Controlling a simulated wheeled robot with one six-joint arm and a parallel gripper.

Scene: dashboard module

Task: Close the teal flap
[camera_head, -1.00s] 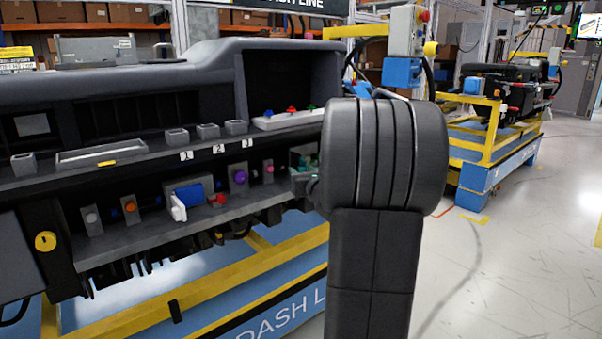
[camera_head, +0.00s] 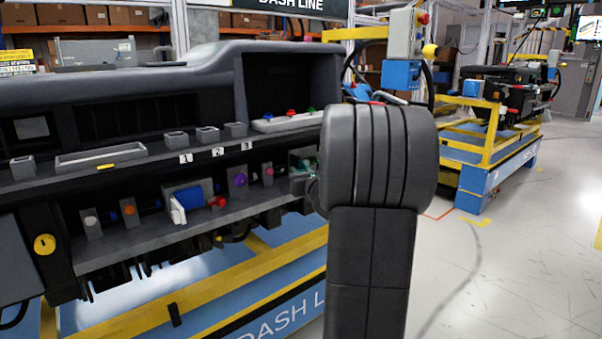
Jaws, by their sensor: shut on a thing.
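The teal flap (camera_head: 314,163) shows only as a small patch at the right end of the dashboard's lower shelf, beside a grey housing (camera_head: 298,160). My dark arm covers most of it, so its angle cannot be read. My gripper (camera_head: 314,188) is almost wholly hidden behind my arm. Only a small dark part of it shows at the arm's left edge, just below the teal patch. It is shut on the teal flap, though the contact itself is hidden.
The lower shelf also carries a purple knob (camera_head: 238,180), a red knob (camera_head: 217,202), a blue block (camera_head: 188,197) and a white lever (camera_head: 177,211). An upper ledge holds grey bins (camera_head: 207,134). Yellow rails (camera_head: 210,293) run below. Clear floor (camera_head: 520,250) lies right.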

